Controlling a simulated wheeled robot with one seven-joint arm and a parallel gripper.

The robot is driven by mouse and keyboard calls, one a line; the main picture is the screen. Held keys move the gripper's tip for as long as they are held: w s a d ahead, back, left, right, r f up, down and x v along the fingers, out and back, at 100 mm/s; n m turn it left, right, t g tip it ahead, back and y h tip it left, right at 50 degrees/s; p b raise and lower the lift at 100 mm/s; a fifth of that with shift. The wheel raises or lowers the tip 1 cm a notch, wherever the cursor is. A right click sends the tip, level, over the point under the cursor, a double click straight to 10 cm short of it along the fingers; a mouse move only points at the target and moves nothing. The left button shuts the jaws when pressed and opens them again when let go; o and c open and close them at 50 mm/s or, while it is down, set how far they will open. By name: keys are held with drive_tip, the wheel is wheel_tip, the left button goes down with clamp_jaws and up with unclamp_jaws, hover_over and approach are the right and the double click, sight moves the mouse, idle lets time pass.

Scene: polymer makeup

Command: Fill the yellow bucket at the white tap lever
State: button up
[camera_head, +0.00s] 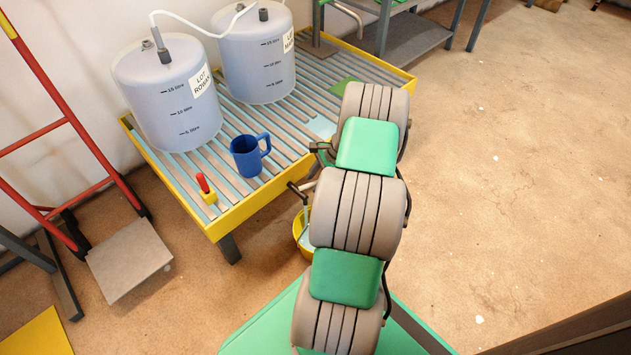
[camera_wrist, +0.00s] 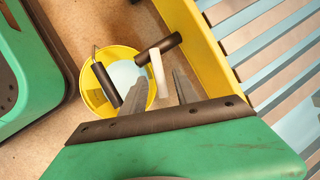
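The yellow bucket (camera_wrist: 90,91) stands on the floor beside the platform's yellow edge, with a dark handle grip (camera_wrist: 106,85) across it and a pale, whitish-blue surface inside; whether that is liquid cannot be told for certain. In the head view the bucket (camera_head: 297,229) is largely hidden behind my arm. The white tap lever (camera_wrist: 159,74) sticks out from a dark cylindrical tap part (camera_wrist: 158,46) above the bucket's rim. My gripper (camera_wrist: 160,76) is open, its two grey fingers on either side of the lever with gaps visible. The fingers are hidden in the head view.
The slatted platform (camera_head: 222,225) with a yellow frame carries two large tanks (camera_head: 168,100), a blue mug (camera_head: 246,158) and a small red lever on a yellow base (camera_head: 206,190). A red hand truck (camera_head: 68,120) stands left. The floor at right is clear.

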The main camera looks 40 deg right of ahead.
drive_tip(key=shift+c, duration=0.3)
clamp_jaws()
idle(1.0)
